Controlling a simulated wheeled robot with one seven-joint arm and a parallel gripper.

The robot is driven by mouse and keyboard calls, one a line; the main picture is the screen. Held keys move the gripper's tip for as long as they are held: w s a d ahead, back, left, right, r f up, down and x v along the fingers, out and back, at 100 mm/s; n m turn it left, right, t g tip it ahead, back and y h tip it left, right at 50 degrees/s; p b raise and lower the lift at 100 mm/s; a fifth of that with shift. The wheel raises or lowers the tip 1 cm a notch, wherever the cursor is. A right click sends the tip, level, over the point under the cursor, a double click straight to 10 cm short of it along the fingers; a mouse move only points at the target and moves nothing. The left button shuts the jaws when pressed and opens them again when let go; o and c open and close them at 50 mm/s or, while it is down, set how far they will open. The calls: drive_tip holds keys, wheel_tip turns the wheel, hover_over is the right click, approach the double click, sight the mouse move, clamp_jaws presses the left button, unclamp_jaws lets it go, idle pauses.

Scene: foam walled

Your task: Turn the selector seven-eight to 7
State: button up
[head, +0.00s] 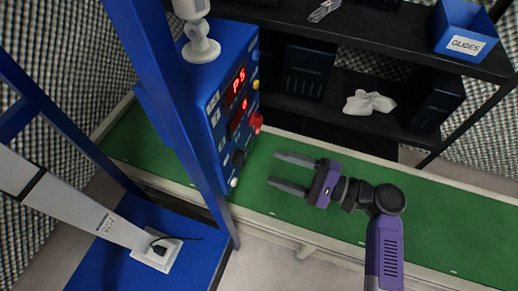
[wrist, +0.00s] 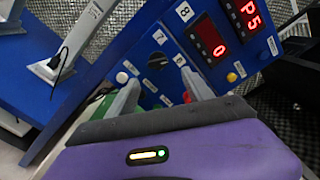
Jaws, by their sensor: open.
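The blue control panel box (head: 222,80) stands on the green surface. Its face carries a dark round knob (wrist: 157,60), which looks like the selector, with small white labels around it; one reads 7 (wrist: 149,87). The knob also shows low on the panel in the head view (head: 239,157). Its pointer direction is too small to tell. My gripper (head: 275,169) is open and empty, its fingers pointing at the panel from the right, apart from it. In the wrist view, the fingertips (wrist: 160,80) lie either side of the knob in the picture.
The panel also has red displays (wrist: 210,37) reading P5 and 0, a white button (wrist: 122,77), a yellow button (wrist: 232,77) and a red control (head: 256,121). A blue post (head: 170,85) stands left of the face. Dark shelves (head: 370,35) with a GLIDES bin (head: 465,30) stand behind.

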sight(240, 159)
drive_tip(key=x, duration=0.7)
drive_tip(key=shift+a+p, duration=0.4)
drive_tip(key=shift+a, duration=0.05)
drive_tip(key=shift+s, duration=0.1)
drive_tip(key=shift+c, duration=0.4)
